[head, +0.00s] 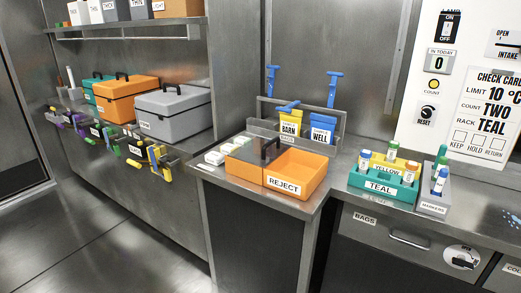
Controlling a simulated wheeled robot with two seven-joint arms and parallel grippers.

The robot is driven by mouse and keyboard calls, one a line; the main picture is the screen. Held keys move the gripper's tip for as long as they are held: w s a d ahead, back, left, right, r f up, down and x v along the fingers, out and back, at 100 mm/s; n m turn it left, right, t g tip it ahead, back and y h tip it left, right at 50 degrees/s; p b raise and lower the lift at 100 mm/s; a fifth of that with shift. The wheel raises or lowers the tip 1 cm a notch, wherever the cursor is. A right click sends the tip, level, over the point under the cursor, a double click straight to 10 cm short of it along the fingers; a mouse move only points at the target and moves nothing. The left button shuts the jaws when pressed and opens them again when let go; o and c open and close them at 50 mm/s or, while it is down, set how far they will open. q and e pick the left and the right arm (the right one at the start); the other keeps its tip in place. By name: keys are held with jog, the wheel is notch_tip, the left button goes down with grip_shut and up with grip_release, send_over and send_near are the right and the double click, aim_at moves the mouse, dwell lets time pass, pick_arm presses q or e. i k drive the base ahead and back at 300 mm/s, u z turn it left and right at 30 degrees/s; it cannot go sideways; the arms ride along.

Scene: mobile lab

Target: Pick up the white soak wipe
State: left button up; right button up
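Several small white blocks lie in a row on the steel counter, left of the orange reject box; the front one (214,158) is nearest the counter's left edge. They look like folded wipes or small packs, but they are too small to tell for sure. No other clear candidate for the white soak wipe shows. Neither of my grippers is in view.
The orange reject box (296,173) stands beside the white blocks. A teal rack (382,186) with vials and a grey marker holder (434,197) stand to the right. Blue spots (512,217) mark the counter's right end. Cases fill the left counter.

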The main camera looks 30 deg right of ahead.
aim_at(214, 158)
jog(key=z, duration=0.4)
jog(key=i, duration=0.3)
jog(key=u, duration=0.75)
jog(key=i, duration=1.7)
jog(key=z, duration=0.8)
